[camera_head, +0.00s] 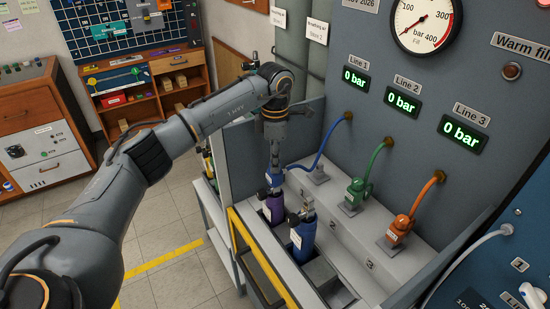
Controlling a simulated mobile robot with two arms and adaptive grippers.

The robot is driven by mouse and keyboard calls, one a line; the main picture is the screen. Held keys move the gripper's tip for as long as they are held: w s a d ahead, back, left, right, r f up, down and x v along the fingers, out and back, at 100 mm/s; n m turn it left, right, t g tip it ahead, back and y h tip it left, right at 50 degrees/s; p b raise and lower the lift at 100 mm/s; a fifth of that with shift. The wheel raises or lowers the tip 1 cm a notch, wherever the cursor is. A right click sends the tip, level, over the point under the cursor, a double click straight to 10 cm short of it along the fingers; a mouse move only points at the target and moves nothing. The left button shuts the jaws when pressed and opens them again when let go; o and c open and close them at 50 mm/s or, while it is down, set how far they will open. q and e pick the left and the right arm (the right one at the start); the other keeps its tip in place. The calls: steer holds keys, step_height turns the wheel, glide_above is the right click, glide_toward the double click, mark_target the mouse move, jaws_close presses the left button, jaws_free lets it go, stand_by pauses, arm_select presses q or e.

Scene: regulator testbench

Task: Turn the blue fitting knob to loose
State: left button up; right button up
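The blue fitting (274,180) shows as a small blue patch at the top of the purple cylinder (273,208). The blue hose (326,145) runs from the Line 1 port down to it. My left gripper (275,165) points down right over the fitting and hides most of it, including its knob. I cannot tell whether the fingers are closed on the knob or only around it. The knob's setting cannot be read. My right gripper is not in view.
A blue cylinder (303,240) stands nearer in the rack. The green fitting (355,192) and orange fitting (399,230) sit on the grey step, while the first holder (317,174) is empty. The Line 1 display (355,78) reads 0 bar. A yellow-edged frame (262,262) borders the bench.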

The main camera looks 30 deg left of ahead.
arm_select(q)
jaws_close()
steer(key=shift+n, duration=0.3)
steer(key=n, duration=0.4)
steer(key=shift+n, duration=0.3)
steer(key=n, duration=0.6)
steer(key=shift+n+b, duration=0.3)
steer(key=shift+b, duration=0.05)
steer(key=n, duration=1.2)
